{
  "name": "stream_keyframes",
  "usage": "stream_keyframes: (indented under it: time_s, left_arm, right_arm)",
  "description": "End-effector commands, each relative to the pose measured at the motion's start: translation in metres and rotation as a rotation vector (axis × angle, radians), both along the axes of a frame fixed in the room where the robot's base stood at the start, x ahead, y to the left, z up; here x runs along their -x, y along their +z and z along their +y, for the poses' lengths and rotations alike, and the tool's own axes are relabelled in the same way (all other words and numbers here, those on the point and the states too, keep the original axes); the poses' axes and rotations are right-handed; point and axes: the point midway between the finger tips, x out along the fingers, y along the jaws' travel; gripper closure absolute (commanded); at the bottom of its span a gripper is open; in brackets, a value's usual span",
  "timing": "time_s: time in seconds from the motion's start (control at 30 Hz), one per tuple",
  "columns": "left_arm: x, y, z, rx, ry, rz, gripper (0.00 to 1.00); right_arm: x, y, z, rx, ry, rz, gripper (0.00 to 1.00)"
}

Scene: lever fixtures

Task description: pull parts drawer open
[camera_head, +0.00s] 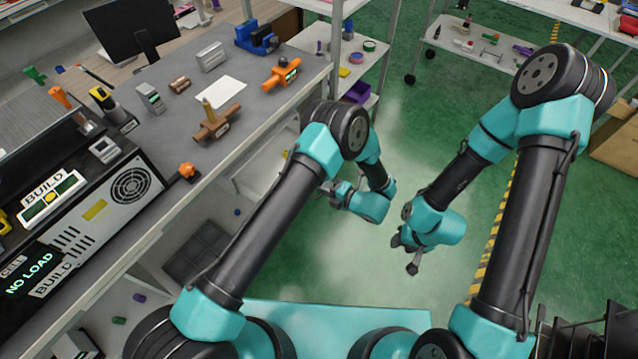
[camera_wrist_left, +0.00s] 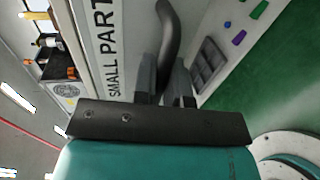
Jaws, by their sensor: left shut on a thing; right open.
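The parts drawer's pale front (camera_wrist_left: 110,75), with a label reading "SMALL PART", is in the left wrist view. Its dark curved handle (camera_wrist_left: 168,30) runs down between the fingers of my left gripper (camera_wrist_left: 166,78), which is shut on it. In the head view my left gripper (camera_head: 328,190) is beside the workbench, partly hidden by my own arm. I cannot make out the drawer front clearly there. My right gripper (camera_head: 408,254) is open and empty over the green floor, apart from the bench.
The grey workbench (camera_head: 235,150) holds several tools and parts, among them an orange fixture (camera_head: 282,72) and a blue vise (camera_head: 256,38). A metal shelf post (camera_head: 334,50) stands beside it. A dark mat (camera_head: 197,252) lies below the bench. The green floor (camera_head: 420,140) is open.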

Motion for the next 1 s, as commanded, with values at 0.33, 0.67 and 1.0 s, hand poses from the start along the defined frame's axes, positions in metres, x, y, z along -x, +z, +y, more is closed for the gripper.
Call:
stream_keyframes:
  time_s: [0.33, 0.67, 1.0]
  left_arm:
    - [0.0, 0.0003, -0.0004, 0.0, 0.001, -0.001, 0.84]
    - [0.0, 0.0001, -0.0004, 0.001, 0.0, -0.001, 0.64]
    - [0.005, 0.0025, -0.009, 0.0, -0.001, -0.002, 0.64]
  right_arm:
    - [0.0, 0.0, 0.0, 0.0, 0.0, 0.0, 0.57]
    - [0.0, 0.0, 0.0, 0.0, 0.0, 0.0, 0.57]
    - [0.0, 0.0, 0.0, 0.0, 0.0, 0.0, 0.57]
